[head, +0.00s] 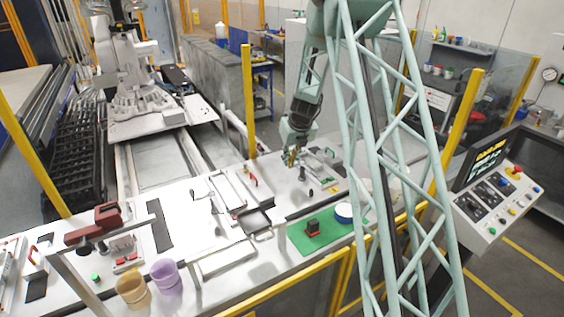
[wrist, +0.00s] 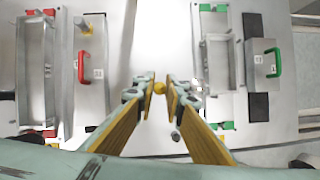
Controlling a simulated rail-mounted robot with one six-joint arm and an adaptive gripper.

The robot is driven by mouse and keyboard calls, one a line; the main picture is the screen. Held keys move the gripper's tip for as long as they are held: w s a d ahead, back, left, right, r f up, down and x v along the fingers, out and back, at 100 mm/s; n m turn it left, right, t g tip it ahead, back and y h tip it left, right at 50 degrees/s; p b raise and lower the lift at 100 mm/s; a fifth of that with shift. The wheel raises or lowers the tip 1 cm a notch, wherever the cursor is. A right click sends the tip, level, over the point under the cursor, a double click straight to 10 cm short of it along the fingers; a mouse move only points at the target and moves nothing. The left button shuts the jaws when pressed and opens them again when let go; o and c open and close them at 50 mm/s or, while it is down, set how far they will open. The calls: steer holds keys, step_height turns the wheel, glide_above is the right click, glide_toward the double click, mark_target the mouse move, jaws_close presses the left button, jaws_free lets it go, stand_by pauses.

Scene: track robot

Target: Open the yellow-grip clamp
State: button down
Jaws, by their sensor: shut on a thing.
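My gripper (wrist: 160,88) is shut on the small yellow grip (wrist: 159,88) of the clamp in the wrist view. The grip shows as a yellow knob between the two fingertips. Little else of this clamp shows; a grey metal part (wrist: 182,110) is beside the right finger, and I cannot tell if it belongs to it. In the head view my gripper (head: 290,157) is low over the white table, toward its far right end. The clamp is too small there to make out.
A red-handled fixture (wrist: 84,66) stands left of my gripper and a green-handled one (wrist: 272,63) right. A green mat (head: 325,240) holds a dark block (head: 312,227) and a blue-and-white round item (head: 344,213).

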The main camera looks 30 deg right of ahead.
stand_by(0.5)
steer(key=c, duration=2.7)
jaws_free()
steer(key=shift+r, duration=0.15)
steer(key=shift+v, duration=5.9)
